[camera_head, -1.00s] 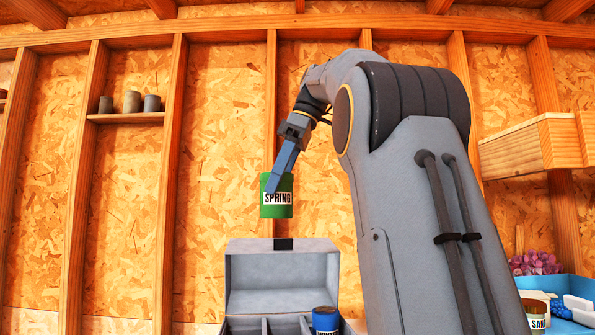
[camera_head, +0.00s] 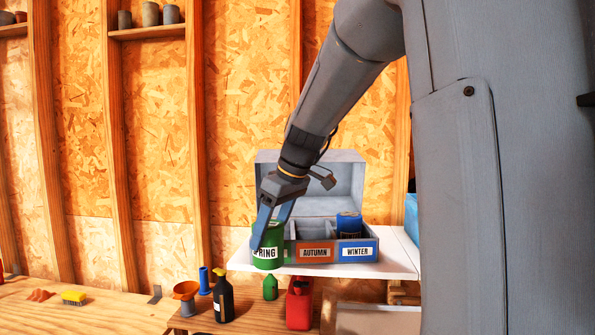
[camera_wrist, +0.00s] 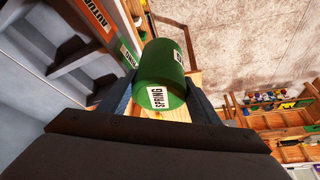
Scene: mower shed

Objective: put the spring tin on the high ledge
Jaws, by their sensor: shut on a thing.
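The spring tin (camera_head: 268,247) is green with a white label. My gripper (camera_head: 268,228) is shut on it and holds it in front of the left end of the grey sectioned box (camera_head: 315,206). It also shows in the wrist view (camera_wrist: 160,78), between my two fingers. I cannot tell whether the tin touches the box or the white shelf below. Two narrow ledges with small pots show high on the wall, one at the upper left (camera_head: 150,32) and one at the far left edge (camera_head: 14,30). I cannot tell which is the high ledge.
The box holds a blue tin (camera_head: 349,225), and its lid stands open. It sits on a white shelf (camera_head: 400,262). Below are a black bottle (camera_head: 223,298), a red can (camera_head: 299,306) and a wooden bench (camera_head: 90,312) with a yellow brush (camera_head: 74,297).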

